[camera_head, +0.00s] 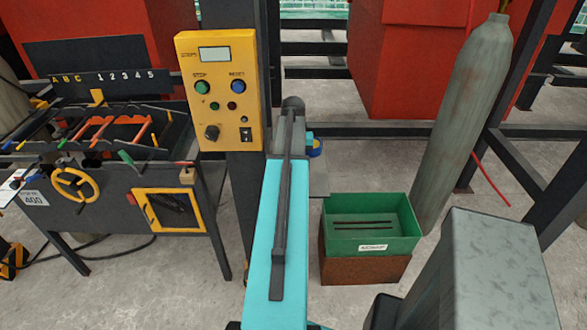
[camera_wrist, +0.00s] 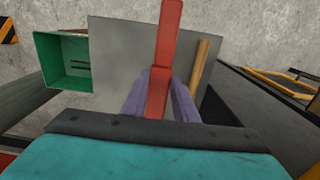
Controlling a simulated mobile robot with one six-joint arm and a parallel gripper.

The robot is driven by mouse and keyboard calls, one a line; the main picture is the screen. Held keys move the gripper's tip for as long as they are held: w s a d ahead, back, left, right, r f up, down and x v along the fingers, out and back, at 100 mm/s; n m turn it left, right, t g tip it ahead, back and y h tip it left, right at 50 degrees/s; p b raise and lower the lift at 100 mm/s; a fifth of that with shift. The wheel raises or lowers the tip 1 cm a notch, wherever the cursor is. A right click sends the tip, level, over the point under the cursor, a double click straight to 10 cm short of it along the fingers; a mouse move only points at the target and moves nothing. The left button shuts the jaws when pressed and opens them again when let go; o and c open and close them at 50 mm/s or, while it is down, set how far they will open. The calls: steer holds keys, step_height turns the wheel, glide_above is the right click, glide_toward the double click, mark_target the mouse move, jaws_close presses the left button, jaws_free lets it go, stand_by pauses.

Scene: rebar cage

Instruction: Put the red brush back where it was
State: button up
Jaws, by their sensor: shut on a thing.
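The red brush (camera_wrist: 168,35) shows in the wrist view as a long red handle standing up from between my fingers. My gripper (camera_wrist: 158,88) is shut on it, with one purple-grey finger on each side. The brush's bristles are not visible. Behind it is a flat grey surface (camera_wrist: 112,55), and a wooden handle (camera_wrist: 200,65) lies to the right of the brush. I cannot tell whether the brush touches that surface. In the head view my turquoise arm hides the gripper and the brush.
A green bin (camera_head: 368,237) sits on a rusty block right of my arm; it also shows in the wrist view (camera_wrist: 67,62). A yellow control box (camera_head: 219,92) on a post and a dark workbench (camera_head: 165,200) stand left. A grey cylinder (camera_head: 462,110) leans at right.

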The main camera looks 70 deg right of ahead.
steer(key=o, duration=1)
steer(key=shift+c, duration=0.2)
steer(key=shift+r, duration=0.2)
step_height(320, 180, up, 12)
steer(key=b, duration=0.2)
steer(key=shift+f+b, duration=0.15)
steer(key=shift+b, duration=0.2)
stand_by(0.4)
